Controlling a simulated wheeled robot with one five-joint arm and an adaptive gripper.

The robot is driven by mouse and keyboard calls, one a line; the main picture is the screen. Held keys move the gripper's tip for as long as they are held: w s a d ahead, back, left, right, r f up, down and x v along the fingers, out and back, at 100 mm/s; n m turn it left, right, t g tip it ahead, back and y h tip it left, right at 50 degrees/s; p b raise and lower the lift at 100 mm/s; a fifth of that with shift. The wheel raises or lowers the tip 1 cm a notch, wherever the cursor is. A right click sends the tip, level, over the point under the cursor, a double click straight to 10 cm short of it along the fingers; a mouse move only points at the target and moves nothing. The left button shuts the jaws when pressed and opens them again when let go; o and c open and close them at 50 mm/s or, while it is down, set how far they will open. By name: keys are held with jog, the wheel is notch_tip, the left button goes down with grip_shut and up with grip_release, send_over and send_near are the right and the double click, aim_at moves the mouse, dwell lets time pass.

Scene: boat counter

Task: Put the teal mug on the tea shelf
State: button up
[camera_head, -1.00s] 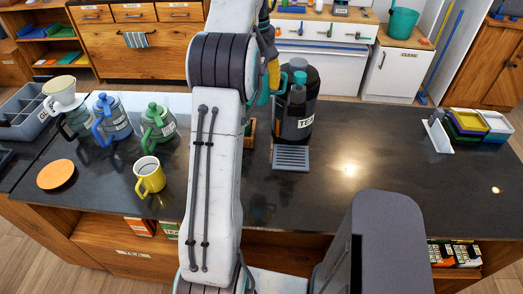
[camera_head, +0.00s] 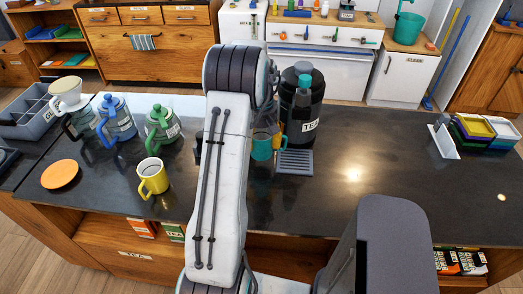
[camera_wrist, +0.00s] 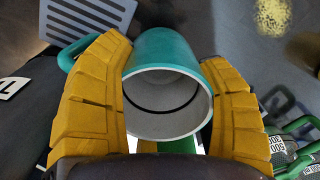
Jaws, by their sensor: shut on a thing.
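The teal mug (camera_head: 262,149) is in my gripper, just left of the drip tray by the black TEA dispenser, partly hidden behind my arm. In the wrist view the mug (camera_wrist: 165,52) sits between the two yellow fingers of my gripper (camera_wrist: 168,75), which press on its sides. Its open rim faces the camera, it looks empty, and its handle points left. I cannot tell whether the mug touches the counter. An open shelf (camera_head: 100,235) with a small label, which seems to read TEA, is under the front left of the counter, holding boxes.
The dispenser (camera_head: 301,110) and its drip tray (camera_head: 295,162) are right of the mug. A yellow mug (camera_head: 153,178), green pot (camera_head: 162,127), blue pot (camera_head: 116,122) and orange disc (camera_head: 60,174) are at left. Coloured trays (camera_head: 485,130) stand far right. The counter's right middle is clear.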

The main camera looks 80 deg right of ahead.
jog(key=shift+f+p, duration=0.35)
jog(key=shift+f, duration=2)
jog(key=shift+f, duration=0.15)
jog(key=o, duration=1.3)
